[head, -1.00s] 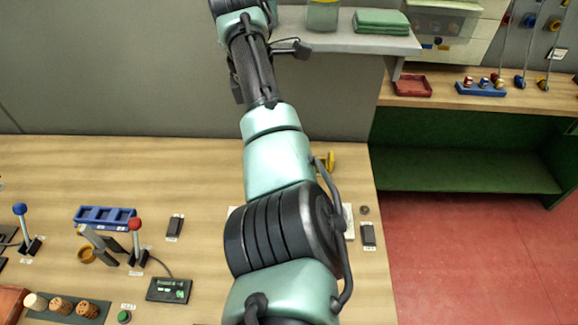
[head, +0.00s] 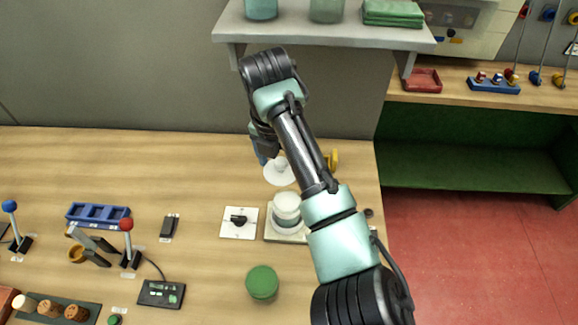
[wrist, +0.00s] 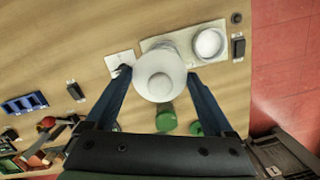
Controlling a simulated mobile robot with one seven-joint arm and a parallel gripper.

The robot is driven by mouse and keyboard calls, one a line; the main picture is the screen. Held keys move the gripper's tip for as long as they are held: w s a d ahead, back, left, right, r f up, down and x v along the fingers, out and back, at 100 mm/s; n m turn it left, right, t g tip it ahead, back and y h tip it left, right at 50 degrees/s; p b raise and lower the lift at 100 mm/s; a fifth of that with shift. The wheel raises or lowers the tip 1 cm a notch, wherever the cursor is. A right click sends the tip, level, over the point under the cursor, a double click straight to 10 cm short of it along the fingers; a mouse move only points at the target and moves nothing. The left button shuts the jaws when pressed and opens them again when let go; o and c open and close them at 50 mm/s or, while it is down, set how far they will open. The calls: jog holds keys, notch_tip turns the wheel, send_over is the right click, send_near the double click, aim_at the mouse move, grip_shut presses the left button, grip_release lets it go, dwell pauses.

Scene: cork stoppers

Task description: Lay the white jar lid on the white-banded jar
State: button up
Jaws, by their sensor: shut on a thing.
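The white jar lid (wrist: 160,88) is a pale disc with a raised round middle, held between the two blue fingers of my gripper (wrist: 159,72) in the wrist view. In the head view the lid (head: 279,175) hangs beneath my gripper (head: 262,157), behind and slightly left of a pale jar. This jar (head: 286,212), which looks like the white-banded one, has a white top and a greyish body and stands on a light plate (head: 272,237). The lid and jar appear apart. In the wrist view the lid hides the area where the jar stands.
A white switch plate (head: 230,229) lies left of the jar. A green round-topped thing (head: 262,281) stands in front. A round white dish-like thing (wrist: 210,44) sits on the plate's right part. A grey shelf (head: 330,40) overhangs behind. The table's right edge is close.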

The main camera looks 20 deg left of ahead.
jog(key=shift+s+d+f+n, duration=0.1)
jog(key=shift+d+f+n, duration=0.25)
jog(key=shift+f, duration=0.25)
jog(key=shift+s+d+f+n, duration=0.1)
jog(key=shift+d+f+n, duration=0.2)
jog(key=shift+f, duration=0.3)
jog(key=shift+f+b, duration=2.35)
jog(key=shift+f, duration=0.45)
jog(key=shift+f, duration=0.45)
jog(key=o, duration=1)
jog(key=shift+o, duration=0.2)
jog(key=shift+r+p, duration=0.1)
jog(key=shift+p, duration=0.25)
jog(key=shift+r+p, duration=3)
jog(key=shift+r, duration=0.4)
